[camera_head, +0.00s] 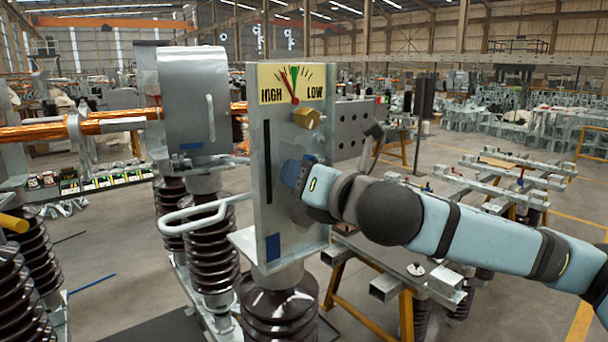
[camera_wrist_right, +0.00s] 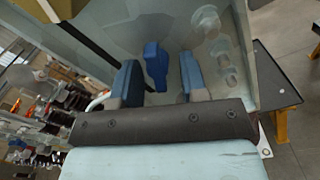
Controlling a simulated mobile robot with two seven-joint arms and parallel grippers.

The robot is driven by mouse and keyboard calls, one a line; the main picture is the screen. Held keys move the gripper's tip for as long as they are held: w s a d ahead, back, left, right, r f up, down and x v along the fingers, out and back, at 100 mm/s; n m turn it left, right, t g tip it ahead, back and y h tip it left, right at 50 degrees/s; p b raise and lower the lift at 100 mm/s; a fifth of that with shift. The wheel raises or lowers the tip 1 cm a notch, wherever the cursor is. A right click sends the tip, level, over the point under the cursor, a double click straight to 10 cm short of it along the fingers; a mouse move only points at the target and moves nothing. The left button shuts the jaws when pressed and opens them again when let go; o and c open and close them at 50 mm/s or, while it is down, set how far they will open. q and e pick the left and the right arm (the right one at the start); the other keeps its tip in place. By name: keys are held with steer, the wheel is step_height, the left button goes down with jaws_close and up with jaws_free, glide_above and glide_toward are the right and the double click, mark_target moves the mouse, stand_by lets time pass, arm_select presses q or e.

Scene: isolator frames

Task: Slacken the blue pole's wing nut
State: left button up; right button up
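The front pole's upright grey plate (camera_head: 290,130) stands on brown ribbed insulators and carries a blue patch (camera_head: 273,247) low on its face. In the right wrist view, a blue wing nut (camera_wrist_right: 155,66) sticks out from the plate. My right gripper (camera_head: 295,174) reaches the plate's face from the right. In the wrist view its blue fingers (camera_wrist_right: 159,62) are apart, one on each side of the wing nut, with visible gaps. In the head view the gripper hides the nut. My left gripper is in neither view.
A HIGH/LOW gauge (camera_head: 292,84) and a brass-coloured block (camera_head: 306,117) sit above my right gripper on the plate. A bent metal handle (camera_head: 195,222) juts left. Another plated pole (camera_head: 195,95) stands behind. Steel frames (camera_head: 500,185) fill the floor at right.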

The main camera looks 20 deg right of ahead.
steer(key=shift+r, duration=0.1)
arm_select(q)
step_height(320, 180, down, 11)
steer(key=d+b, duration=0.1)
steer(key=b, duration=1.2)
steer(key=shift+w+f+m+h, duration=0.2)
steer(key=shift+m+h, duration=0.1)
arm_select(e)
steer(key=v, duration=1.4)
steer(key=shift+w, duration=0.1)
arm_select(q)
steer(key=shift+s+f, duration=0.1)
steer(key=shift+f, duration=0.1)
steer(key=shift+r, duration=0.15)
